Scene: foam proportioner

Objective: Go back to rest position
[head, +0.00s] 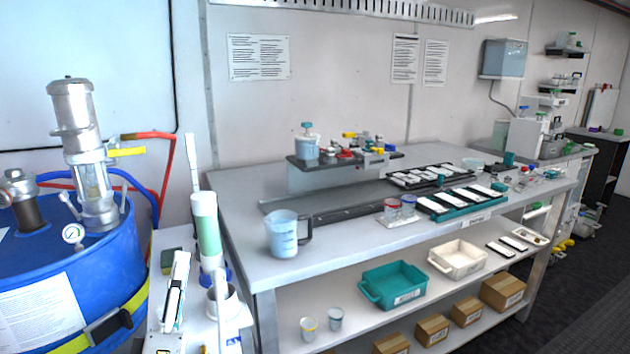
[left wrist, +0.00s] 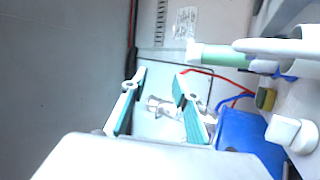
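My left gripper (head: 181,262) shows at the lower left of the head view, in front of the white stand and right of the blue drum. It is seen nearly edge-on there. In the left wrist view my left gripper (left wrist: 161,76) has its two teal-padded fingers spread well apart. I see nothing held between the fingertips; a small pale part shows deeper between the fingers, and I cannot tell what it is. My right gripper is not in view.
The blue drum (head: 75,275) with a metal column stands at the left. Beside my left gripper rises a green-filled tube (head: 207,225). The workbench (head: 345,245) to the right holds a clear jug (head: 282,235) and trays. Dark floor (head: 570,300) is clear at the far right.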

